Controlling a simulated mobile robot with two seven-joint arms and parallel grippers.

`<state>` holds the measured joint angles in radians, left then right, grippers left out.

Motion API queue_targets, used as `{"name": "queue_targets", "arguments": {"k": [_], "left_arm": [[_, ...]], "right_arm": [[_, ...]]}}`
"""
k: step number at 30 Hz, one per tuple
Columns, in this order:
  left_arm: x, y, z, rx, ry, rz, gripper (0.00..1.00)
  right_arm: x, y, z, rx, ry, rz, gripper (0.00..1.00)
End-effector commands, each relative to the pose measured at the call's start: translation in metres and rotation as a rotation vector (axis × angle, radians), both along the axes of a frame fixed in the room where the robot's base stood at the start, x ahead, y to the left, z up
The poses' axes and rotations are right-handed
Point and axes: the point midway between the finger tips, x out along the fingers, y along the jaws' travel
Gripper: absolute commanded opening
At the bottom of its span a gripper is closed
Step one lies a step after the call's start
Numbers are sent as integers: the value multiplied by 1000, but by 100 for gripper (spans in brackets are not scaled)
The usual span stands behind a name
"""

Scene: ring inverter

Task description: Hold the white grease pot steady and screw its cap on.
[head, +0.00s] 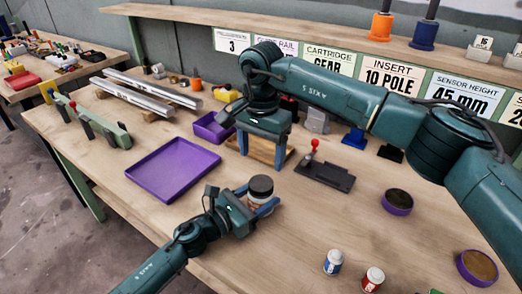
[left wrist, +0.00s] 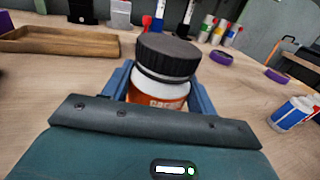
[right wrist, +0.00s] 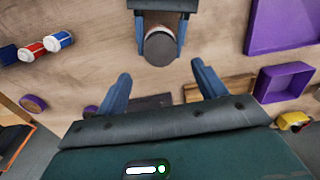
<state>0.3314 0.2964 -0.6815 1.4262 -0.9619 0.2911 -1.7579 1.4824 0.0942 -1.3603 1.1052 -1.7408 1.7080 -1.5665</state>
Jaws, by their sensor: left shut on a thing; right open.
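The white grease pot (left wrist: 158,94) has an orange label and stands upright on the bench between the fingers of my left gripper (left wrist: 160,88). My left gripper is shut on its body. The black ribbed cap (left wrist: 168,56) sits on top of the pot, with a pale band showing beneath it; I cannot tell how far it is threaded. The cap also shows in the head view (head: 261,186) and from above in the right wrist view (right wrist: 160,47). My right gripper (right wrist: 162,85) is open and empty, apart from the cap, behind the pot in the head view.
An empty purple tray (head: 173,170) lies left of the pot. A dark plate with a red-knobbed lever (head: 325,175) lies to the right. Two small bottles (head: 333,262) stand at the front right. A wooden tray (head: 268,152) lies under my right gripper.

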Motion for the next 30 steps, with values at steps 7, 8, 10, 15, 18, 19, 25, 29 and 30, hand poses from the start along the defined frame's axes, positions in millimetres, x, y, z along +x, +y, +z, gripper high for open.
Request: {"name": "queue_targets", "arguments": {"k": [7, 8, 10, 15, 18, 19, 25, 29, 30], "left_arm": [[0, 0, -1, 1, 1, 0, 0], [0, 0, -1, 1, 1, 0, 0], [0, 0, -1, 1, 1, 0, 0], [0, 0, 0, 1, 1, 0, 0], [0, 0, 0, 1, 0, 0, 0], [0, 0, 0, 1, 0, 0, 0], [0, 0, 0, 1, 0, 0, 0], [0, 0, 0, 1, 0, 1, 0], [0, 0, 0, 1, 0, 1, 0]], "right_arm": [[0, 0, -2, -1, 1, -2, 70], [0, 0, -3, -2, 1, -3, 70], [0, 0, -9, -2, 2, -3, 70], [-1, 0, -34, -2, 4, -4, 70], [-1, 0, -50, -2, 4, -3, 70], [-1, 0, -54, -3, 3, -3, 70], [0, 0, -75, -2, 1, -3, 70], [0, 0, -80, -1, 0, -4, 70], [0, 0, -81, -2, -1, -4, 70]]}}
